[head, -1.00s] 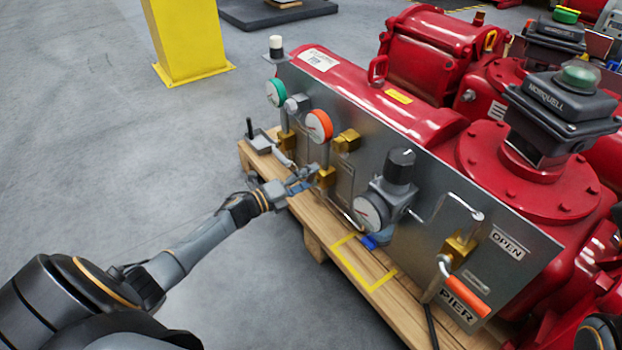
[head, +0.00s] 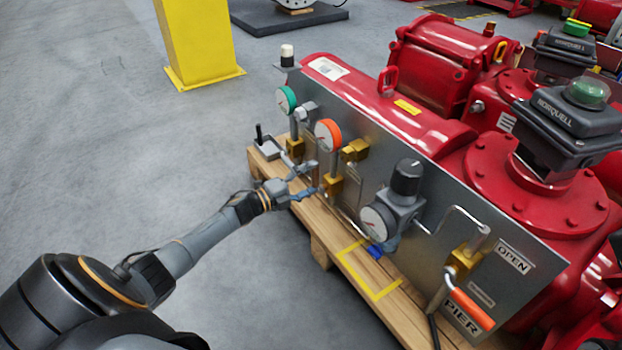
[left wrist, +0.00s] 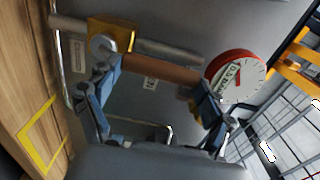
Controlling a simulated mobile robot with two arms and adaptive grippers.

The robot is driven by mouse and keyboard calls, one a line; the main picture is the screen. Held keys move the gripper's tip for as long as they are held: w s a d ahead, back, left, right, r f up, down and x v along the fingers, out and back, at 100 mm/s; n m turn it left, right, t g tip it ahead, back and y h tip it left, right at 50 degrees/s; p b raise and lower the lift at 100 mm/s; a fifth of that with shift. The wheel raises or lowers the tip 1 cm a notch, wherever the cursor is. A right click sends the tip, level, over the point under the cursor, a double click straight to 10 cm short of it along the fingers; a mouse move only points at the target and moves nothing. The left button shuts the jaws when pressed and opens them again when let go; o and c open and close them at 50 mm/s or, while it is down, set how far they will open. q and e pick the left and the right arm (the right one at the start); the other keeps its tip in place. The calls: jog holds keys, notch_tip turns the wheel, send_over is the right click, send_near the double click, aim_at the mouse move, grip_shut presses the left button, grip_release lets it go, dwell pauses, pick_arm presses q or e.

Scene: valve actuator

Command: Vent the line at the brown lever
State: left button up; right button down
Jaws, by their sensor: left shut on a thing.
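The brown lever (left wrist: 160,72) shows in the left wrist view as a brown grip on a brass valve (left wrist: 110,36). It lies across between the two fingers of my left gripper (left wrist: 155,95), which is shut on it. In the head view my left gripper (head: 307,181) is at the panel's lower left, beside the brass valve (head: 333,187) under the orange-rimmed gauge (head: 328,135). The fingers hide the brown lever there. The same gauge shows right of the lever in the left wrist view (left wrist: 236,78). My right gripper is out of view.
A second lever with an orange grip (head: 471,309) is on the panel's right, near the OPEN plate (head: 513,257). A black regulator (head: 406,177) and a green-rimmed gauge (head: 286,99) are also on the panel (head: 437,221). The wooden pallet edge (head: 318,226) runs below. Floor at left is clear.

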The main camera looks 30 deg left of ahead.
pick_arm(q)
jog(key=o, duration=1.6)
jog(key=shift+s, duration=0.1)
jog(key=shift+s+a, duration=0.15)
jog(key=shift+s, duration=0.15)
jog(key=v, duration=1.1)
jog(key=shift+s, duration=0.1)
